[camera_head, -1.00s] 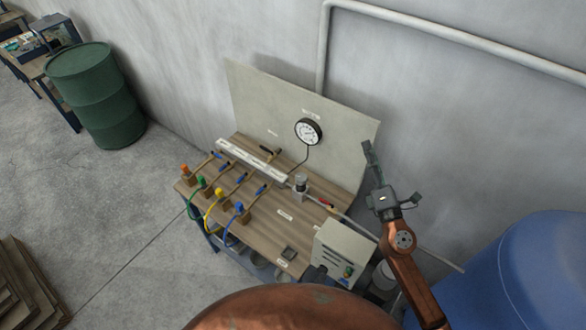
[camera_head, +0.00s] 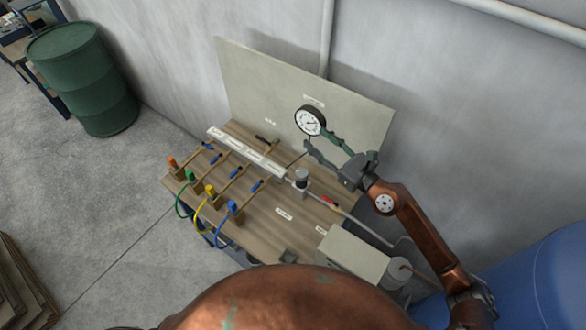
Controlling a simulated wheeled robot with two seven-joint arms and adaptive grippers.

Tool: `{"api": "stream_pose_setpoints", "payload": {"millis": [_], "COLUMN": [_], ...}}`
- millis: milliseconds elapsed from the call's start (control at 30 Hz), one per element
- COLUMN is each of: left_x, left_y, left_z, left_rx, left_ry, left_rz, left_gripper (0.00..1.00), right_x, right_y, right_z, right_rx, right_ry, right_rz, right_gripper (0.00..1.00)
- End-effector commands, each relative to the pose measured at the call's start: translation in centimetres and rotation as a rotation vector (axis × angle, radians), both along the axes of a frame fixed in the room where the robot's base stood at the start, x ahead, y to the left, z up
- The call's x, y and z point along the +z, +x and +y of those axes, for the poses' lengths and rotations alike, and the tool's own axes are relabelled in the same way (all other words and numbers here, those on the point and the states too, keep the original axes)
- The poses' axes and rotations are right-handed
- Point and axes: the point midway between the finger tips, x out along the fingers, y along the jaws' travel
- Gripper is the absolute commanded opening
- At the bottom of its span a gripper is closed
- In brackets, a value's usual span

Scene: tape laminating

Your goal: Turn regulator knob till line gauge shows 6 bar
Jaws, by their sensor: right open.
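The line gauge (camera_head: 310,121) is a round white dial with a black rim on the upright back panel. Its needle reading is too small to tell. The regulator (camera_head: 302,178), with a dark round knob on top, stands on the wooden bench at the right end of the white manifold. My right gripper (camera_head: 308,143) is open and empty. Its fingers point left, above the regulator and just below the gauge in the picture, apart from the knob. It hides part of the panel and the gauge hose. My left gripper is not in view.
Several blue-handled valves with coloured hoses line the left of the bench (camera_head: 270,222). A red-handled valve (camera_head: 328,199) sits on the pipe right of the regulator. A grey box (camera_head: 352,258) stands at the front right. A blue barrel (camera_head: 545,275) is at far right.

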Motion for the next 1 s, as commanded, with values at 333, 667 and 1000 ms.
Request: {"api": "stream_pose_setpoints", "payload": {"millis": [333,667,1000], "left_x": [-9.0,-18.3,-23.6], "left_y": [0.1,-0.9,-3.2], "left_z": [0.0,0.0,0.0], "left_rx": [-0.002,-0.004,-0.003], "left_ry": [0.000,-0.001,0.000], "left_rz": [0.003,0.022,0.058], "left_gripper": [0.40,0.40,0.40], "right_x": [-9.9,-20.9,-27.8], "right_y": [0.2,0.8,1.3], "right_z": [-0.1,-0.1,-0.1], "right_rx": [-0.001,-0.001,-0.001], "right_ry": [-0.007,-0.006,-0.005], "right_rz": [0.011,0.042,0.068], "right_gripper": [0.42,0.42,0.42]}}
